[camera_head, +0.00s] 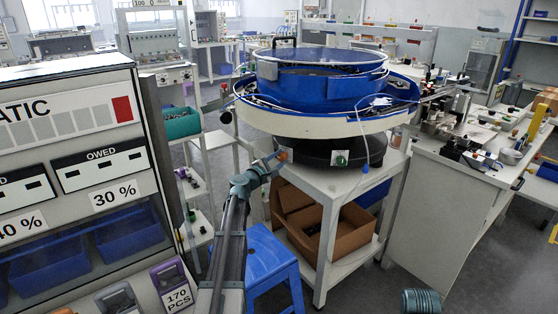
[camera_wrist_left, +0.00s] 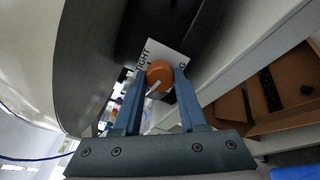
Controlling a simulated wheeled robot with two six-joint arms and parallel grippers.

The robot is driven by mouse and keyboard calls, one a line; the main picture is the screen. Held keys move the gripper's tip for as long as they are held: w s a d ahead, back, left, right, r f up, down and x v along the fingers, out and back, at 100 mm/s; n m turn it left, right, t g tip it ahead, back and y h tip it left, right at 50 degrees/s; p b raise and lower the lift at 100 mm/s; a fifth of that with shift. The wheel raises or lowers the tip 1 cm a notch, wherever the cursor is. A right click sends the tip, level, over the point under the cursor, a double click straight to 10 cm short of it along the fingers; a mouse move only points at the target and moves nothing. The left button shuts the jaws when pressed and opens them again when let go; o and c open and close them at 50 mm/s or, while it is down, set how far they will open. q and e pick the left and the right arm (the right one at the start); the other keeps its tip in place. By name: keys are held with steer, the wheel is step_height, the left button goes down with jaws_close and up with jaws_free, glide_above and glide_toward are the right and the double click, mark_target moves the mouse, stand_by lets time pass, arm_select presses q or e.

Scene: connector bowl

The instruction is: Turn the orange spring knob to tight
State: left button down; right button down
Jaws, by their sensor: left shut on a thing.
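The orange spring knob (camera_wrist_left: 160,72) sits on a white label plate (camera_wrist_left: 152,49) on the dark base of the bowl feeder. The word TIGHT reads along the plate's left side in the left wrist view, and a letter G shows at its right. A pale mark on the knob points to the lower left there. My left gripper (camera_wrist_left: 161,80) is shut on the knob, one blue finger on each side. In the head view my left gripper (camera_head: 270,164) reaches the feeder base, with a little of the orange knob (camera_head: 283,156) showing. My right gripper is not in view.
The blue feeder bowl (camera_head: 320,92) stands above on a white table (camera_head: 325,184). A green knob (camera_head: 341,159) is to the right on the same base. Cardboard boxes (camera_head: 350,240) lie on the lower shelf, and a blue stool (camera_head: 262,262) stands in front.

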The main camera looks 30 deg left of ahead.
arm_select(q)
steer(key=m, duration=1.1)
steer(key=shift+d+m, duration=0.1)
steer(key=shift+m, duration=2)
steer(key=shift+c, duration=2.3)
jaws_free()
steer(key=s, duration=1.4)
steer(key=shift+a, duration=0.35)
